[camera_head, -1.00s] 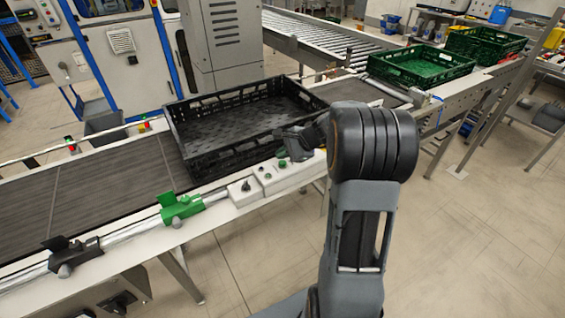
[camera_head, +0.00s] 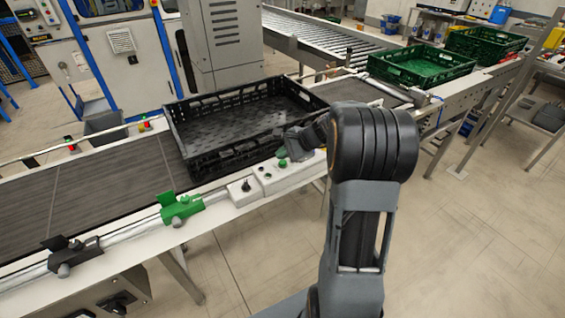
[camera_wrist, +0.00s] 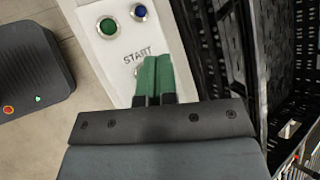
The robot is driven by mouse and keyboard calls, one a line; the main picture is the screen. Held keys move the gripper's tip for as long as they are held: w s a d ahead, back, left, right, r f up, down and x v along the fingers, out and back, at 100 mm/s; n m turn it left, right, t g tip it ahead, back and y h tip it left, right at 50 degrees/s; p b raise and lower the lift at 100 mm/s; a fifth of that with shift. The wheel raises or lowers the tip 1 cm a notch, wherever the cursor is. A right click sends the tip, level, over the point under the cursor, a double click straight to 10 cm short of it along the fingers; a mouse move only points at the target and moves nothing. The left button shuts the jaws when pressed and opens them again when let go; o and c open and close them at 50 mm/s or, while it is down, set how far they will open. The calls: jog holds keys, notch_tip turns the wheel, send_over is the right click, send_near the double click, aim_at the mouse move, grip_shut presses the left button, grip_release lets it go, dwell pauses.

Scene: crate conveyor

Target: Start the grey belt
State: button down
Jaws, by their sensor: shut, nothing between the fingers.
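The grey belt (camera_head: 95,190) runs along the left of the head view, with a black crate (camera_head: 178,140) on it. A white control box (camera_head: 300,176) sits on the belt's near rail. In the wrist view its panel (camera_wrist: 120,50) carries a green button (camera_wrist: 108,26), a blue button (camera_wrist: 139,11) and the word START. My gripper (camera_head: 283,153) is shut and empty over the box. Its green fingertips (camera_wrist: 155,62) lie beside the START label and cover most of a round button there. I cannot tell whether they touch it.
A second white box with a dark knob (camera_head: 245,187) and a green clamp (camera_head: 181,207) are on the rail to the left. Green crates (camera_head: 420,80) stand farther right. The crate's wall (camera_wrist: 215,50) rises close beside my gripper.

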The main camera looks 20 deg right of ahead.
aim_at(283, 163)
jog(key=shift+f, duration=0.35)
jog(key=shift+f+b, duration=0.45)
jog(key=shift+b, duration=0.15)
dwell(0.5)
jog(key=shift+r, duration=0.15)
jog(key=shift+r+p, duration=0.7)
jog(key=shift+r, duration=0.05)
jog(key=shift+r+p, duration=1.95)
jog(key=shift+r, duration=0.6)
